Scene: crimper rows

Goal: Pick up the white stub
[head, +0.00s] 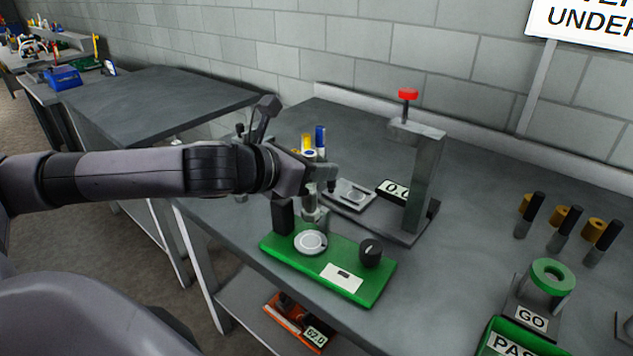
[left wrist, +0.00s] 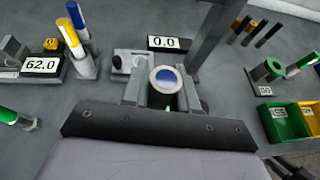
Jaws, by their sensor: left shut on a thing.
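My left gripper (head: 315,192) is above the green base (head: 378,287), beside its dark block. It is shut on the white stub. In the left wrist view, the stub (left wrist: 165,80) shows as a round end with a white rim and a blue centre, between the two fingers of the left gripper (left wrist: 162,92). In the head view the fingers hide most of the stub, and I cannot tell whether it touches the base. The base carries a pale round disc (head: 310,242) and a black knob (head: 371,250).
A grey stand (head: 424,185) with a red knob and a 0.0 display (head: 394,190) rises close behind the gripper. Blue- and yellow-topped tubes (left wrist: 75,40) stand to its left. A green ring gauge (head: 552,277) and a green tray (head: 518,338) are at the right.

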